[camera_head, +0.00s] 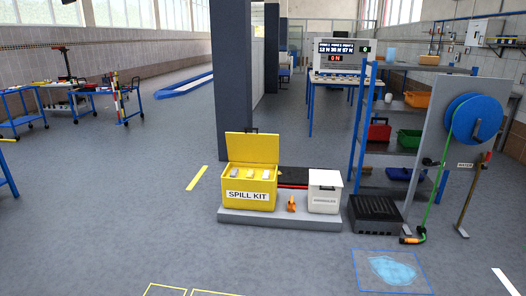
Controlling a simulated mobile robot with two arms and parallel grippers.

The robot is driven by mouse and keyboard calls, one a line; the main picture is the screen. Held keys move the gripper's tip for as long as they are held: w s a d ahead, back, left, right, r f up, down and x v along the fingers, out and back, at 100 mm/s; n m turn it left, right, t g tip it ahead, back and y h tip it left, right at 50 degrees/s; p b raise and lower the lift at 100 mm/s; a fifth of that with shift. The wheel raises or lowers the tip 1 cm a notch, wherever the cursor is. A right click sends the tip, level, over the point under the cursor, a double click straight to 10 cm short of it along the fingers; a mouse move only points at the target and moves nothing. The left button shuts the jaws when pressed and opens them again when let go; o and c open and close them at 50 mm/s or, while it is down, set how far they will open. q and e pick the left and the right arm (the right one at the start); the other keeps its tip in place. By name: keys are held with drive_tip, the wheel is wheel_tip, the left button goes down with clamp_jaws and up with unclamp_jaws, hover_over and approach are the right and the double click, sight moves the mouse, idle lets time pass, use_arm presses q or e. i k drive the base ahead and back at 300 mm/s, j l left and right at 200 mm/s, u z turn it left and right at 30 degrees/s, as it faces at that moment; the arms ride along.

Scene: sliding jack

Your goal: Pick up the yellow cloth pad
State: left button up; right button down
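A yellow box marked SPILL KIT (232,207) stands on a low grey platform (276,220) with its lid (252,148) open and upright. Several small pale pads or packs (250,174) lie side by side in its open top. They are too small for me to tell which one is the yellow cloth pad. The box stands some way ahead of me on the floor. Neither of my grippers is in view.
A white lidded box (325,190) and a small orange item (291,203) share the platform. A black crate (376,213) stands to its right. A blue puddle (393,269) lies inside a blue floor outline. A dark pillar (232,75) rises behind.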

sight(249, 175)
drive_tip(key=i, duration=1.6)
drive_tip(key=i+j, duration=0.1)
drive_tip(key=i, duration=1.5)
drive_tip(key=i+z, duration=0.1)
drive_tip(key=i, duration=1.5)
drive_tip(key=i+j+z, duration=0.1)
drive_tip(key=i+z, duration=0.15)
drive_tip(key=i, duration=0.15)
